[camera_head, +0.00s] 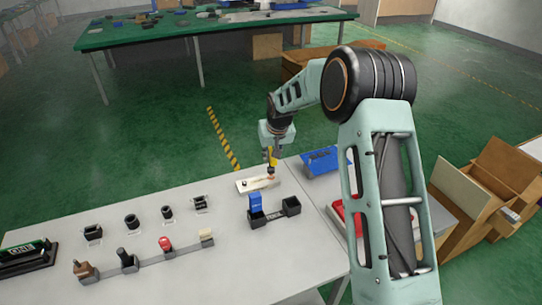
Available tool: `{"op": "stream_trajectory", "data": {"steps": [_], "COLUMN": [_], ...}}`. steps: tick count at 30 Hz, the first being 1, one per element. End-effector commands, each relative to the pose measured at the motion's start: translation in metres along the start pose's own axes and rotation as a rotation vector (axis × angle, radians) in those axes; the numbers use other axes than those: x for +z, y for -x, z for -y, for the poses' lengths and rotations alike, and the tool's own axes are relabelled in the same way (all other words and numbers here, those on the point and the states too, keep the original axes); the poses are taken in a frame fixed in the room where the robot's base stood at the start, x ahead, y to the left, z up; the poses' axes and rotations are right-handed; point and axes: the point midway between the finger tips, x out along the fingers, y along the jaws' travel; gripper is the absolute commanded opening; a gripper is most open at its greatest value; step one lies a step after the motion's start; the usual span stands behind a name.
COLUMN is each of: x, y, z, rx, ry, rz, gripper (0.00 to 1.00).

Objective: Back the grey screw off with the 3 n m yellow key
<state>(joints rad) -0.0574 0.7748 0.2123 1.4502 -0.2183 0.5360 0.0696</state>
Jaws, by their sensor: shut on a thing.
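My gripper (273,147) is shut on the yellow key (273,158), which points down over the right part of a pale board (244,184). A small dark part shows at the key's lower end, at the board. I cannot tell whether the key is seated on the screw there, and the screw's grey colour is too small to make out. Another small dark piece (248,186) sits on the board's left part. The torque marking on the key is not readable.
A black two-block holder (272,215) in front has a blue key (255,201) in its left block; its right block looks empty. Left are black sockets (132,220) and a rail of handled tools (145,261). A blue bin (324,161) and a red bin (339,207) stand right.

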Motion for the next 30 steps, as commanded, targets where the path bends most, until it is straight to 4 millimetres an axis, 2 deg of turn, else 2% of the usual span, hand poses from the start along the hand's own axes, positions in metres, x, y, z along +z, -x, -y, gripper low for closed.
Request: {"op": "stream_trajectory", "data": {"steps": [17,30], "x": [0.0,0.005], "y": [0.0,-0.011], "z": [0.0,0.0], "rx": [0.0,0.0], "ry": [0.0,0.0], "rz": [0.0,0.0], "gripper": [0.0,0.0]}}
